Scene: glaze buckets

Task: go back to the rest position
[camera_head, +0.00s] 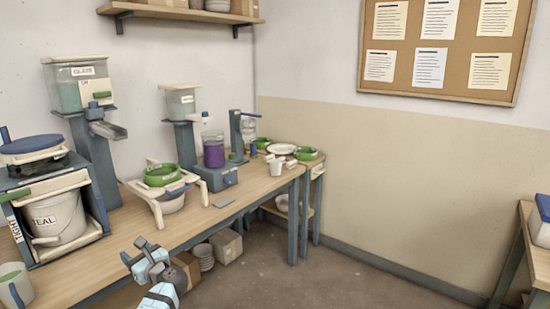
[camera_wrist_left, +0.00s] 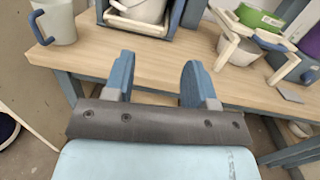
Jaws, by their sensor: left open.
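My left gripper (camera_head: 137,252) is open and empty in front of the bench's front edge in the head view. The wooden bench (camera_head: 130,238) runs along the left wall. A white bucket marked TEAL (camera_head: 55,220) sits in a blue frame at the left, apart from the gripper. My right gripper is in neither view.
A mug (camera_wrist_left: 58,22) stands on the bench's left end. A green-ringed bowl stand (camera_head: 160,180), a purple-filled container (camera_head: 213,150) and a grey card (camera_head: 222,202) are farther along. Boxes (camera_head: 227,246) lie under the bench. The floor (camera_head: 300,275) to the right is clear.

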